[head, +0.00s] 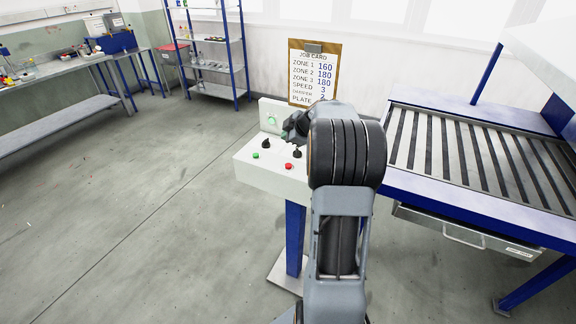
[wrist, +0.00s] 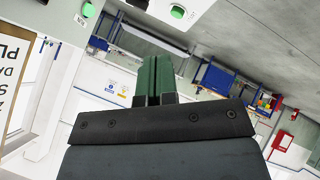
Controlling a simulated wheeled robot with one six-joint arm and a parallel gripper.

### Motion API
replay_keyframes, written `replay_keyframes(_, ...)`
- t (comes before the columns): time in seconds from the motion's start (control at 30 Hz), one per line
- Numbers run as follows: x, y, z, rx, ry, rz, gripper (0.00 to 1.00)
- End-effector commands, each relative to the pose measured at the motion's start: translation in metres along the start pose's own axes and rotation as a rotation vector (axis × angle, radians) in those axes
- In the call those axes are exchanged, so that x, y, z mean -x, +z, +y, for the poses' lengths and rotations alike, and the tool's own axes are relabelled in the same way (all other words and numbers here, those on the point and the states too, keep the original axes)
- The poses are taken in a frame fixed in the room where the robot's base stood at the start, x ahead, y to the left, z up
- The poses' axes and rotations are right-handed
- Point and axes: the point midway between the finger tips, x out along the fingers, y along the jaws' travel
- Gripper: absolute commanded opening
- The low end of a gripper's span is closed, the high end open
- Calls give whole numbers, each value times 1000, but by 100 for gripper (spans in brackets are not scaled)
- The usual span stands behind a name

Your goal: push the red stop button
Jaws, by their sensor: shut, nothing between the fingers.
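The red stop button (head: 289,166) sits on the near edge of the white control panel (head: 262,178) in the head view, to the right of a green button (head: 255,155). My gripper (head: 290,128) is over the far part of the panel, beyond the red button and apart from it, partly hidden by my arm. In the wrist view my gripper's two dark green fingers (wrist: 154,78) are together with nothing between them. The red stop button does not show in the wrist view. A green button (wrist: 177,12) shows there at the top edge.
Black knobs (head: 266,143) stand on the panel behind the buttons. A job card (head: 313,72) on a clipboard stands behind the panel. A slatted conveyor (head: 470,150) with a blue frame is at the right. Open floor (head: 130,220) lies to the left.

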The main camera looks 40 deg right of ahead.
Motion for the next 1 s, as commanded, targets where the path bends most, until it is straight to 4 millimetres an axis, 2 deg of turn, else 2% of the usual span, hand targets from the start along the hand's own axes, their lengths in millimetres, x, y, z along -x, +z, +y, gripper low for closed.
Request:
replay_keyframes(0.27, -9, 6, -7, -1, -2, 0, 0)
replay_keyframes(0.77, -52, 37, -38, 0, 0, 0, 0)
replay_keyframes(1.0, -61, 44, -45, 1, 0, 0, 0)
